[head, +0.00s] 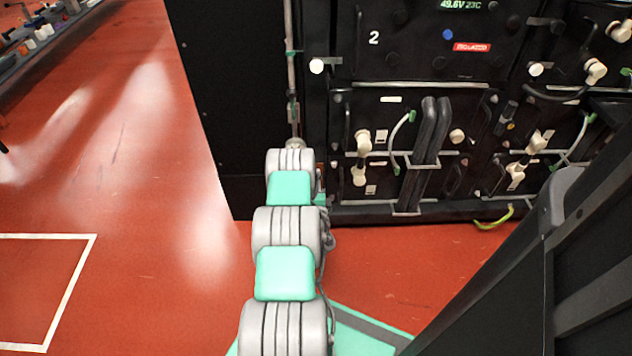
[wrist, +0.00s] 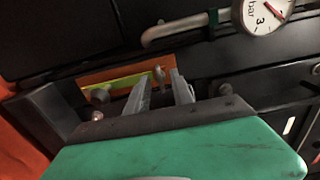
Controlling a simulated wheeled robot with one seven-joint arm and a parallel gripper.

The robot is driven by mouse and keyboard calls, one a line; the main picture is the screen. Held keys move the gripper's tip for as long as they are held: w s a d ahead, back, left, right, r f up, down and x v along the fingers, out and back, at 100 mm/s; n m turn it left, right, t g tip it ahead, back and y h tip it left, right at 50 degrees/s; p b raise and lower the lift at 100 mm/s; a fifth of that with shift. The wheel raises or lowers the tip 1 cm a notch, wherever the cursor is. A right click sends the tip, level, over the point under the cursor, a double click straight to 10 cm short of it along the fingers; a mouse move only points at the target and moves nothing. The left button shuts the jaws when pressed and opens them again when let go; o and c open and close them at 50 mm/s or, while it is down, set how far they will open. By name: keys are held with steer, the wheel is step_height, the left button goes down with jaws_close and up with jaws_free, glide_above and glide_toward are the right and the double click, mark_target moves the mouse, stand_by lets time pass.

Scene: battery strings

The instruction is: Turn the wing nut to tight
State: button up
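In the wrist view, a small upright metal piece that looks like the wing nut (wrist: 159,75) stands in front of an orange plate (wrist: 120,70) with a yellow-green strip (wrist: 122,84). My gripper (wrist: 162,82) points at it with two grey fingers apart, one on each side of it. A gap shows between the nut and each finger, and I see no clear contact. The nut's exact angle is too small to read. In the head view, my arm reaches to the bottom left of the battery rack, and it hides the gripper and the nut.
A round gauge (wrist: 268,12) and a bent grey pipe (wrist: 180,28) are above the gripper in the wrist view. Dark round knobs (wrist: 100,97) sit left of the fingers. In the head view, the black rack (head: 400,60) carries cables and pale connectors (head: 363,142). Open red floor (head: 130,150) lies left.

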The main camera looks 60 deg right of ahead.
steer(key=p+v, duration=0.2)
steer(key=v, duration=0.5)
steer(key=shift+s+a+p, duration=0.15)
steer(key=shift+a+p, duration=0.25)
